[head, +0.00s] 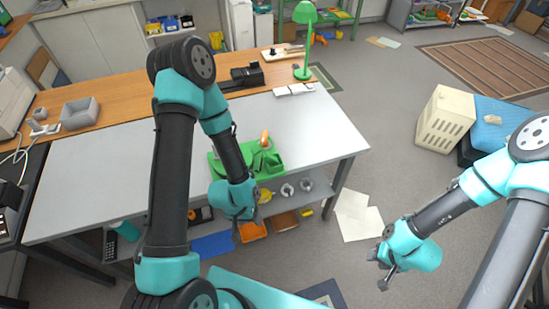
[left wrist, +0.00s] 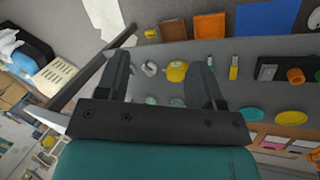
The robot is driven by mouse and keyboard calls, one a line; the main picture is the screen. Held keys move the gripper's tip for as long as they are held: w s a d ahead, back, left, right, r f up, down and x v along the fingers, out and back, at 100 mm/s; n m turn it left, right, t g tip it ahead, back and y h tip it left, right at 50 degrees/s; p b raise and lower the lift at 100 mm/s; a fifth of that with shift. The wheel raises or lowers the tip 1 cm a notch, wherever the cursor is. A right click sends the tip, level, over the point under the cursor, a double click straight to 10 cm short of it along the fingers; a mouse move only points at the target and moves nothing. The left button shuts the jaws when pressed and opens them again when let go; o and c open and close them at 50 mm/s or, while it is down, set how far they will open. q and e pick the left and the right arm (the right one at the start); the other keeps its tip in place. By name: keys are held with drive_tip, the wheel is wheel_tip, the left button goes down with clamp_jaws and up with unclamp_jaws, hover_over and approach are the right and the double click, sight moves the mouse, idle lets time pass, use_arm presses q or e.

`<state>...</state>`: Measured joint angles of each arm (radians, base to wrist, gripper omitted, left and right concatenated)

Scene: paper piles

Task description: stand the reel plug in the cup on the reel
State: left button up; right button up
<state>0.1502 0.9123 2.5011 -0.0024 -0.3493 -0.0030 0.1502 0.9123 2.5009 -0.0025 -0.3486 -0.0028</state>
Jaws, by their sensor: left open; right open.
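A green tray-like holder (head: 275,163) lies on the grey table near its front edge, partly hidden behind my left arm. A small orange piece (head: 265,139) stands up at its back right. I cannot tell which part is the reel, the cup or the plug. My left gripper (head: 262,212) is at the table's front edge, in front of the holder. In the left wrist view its fingers (left wrist: 162,78) are spread with nothing held between them, and the lower shelf shows beyond. My right gripper (head: 382,279) is open and empty over the floor, far right of the table.
A green lamp (head: 303,45) and a black device (head: 247,75) stand at the back. The right part of the grey tabletop (head: 325,135) is clear.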

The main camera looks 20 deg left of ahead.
idle(0.7)
use_arm(q)
drive_tip(key=w+d+r+m+g+y, duration=0.1)
drive_tip(key=w+d+r+m, duration=0.3)
drive_tip(key=w+d+m, duration=0.3)
drive_tip(key=w+d+r+m+g+y, duration=0.1)
drive_tip(key=w+d+r+m+y, duration=0.1)
drive_tip(key=w+d+r+m, duration=0.45)
drive_tip(key=w+a+r+y, duration=0.1)
drive_tip(key=w+a+r, duration=0.1)
drive_tip(key=w+r, duration=0.2)
drive_tip(key=w+a+r+g+y, duration=0.1)
drive_tip(key=w+a+r, duration=0.2)
drive_tip(key=r, duration=0.6)
drive_tip(key=w+a+r+g+y, duration=0.1)
drive_tip(key=w+a+r+y, duration=0.1)
drive_tip(key=w+r, duration=0.2)
drive_tip(key=shift+w+a+r+n, duration=0.15)
drive_tip(key=shift+w+r, duration=0.05)
drive_tip(key=shift+r, duration=0.5)
drive_tip(key=shift+w+a+r+n, duration=0.1)
drive_tip(key=shift+w+r, duration=0.1)
drive_tip(key=shift+r, duration=0.45)
approach(272, 159)
drive_tip(key=a+f, duration=0.2)
drive_tip(key=shift+w+f, duration=0.1)
drive_tip(key=shift+f, duration=0.2)
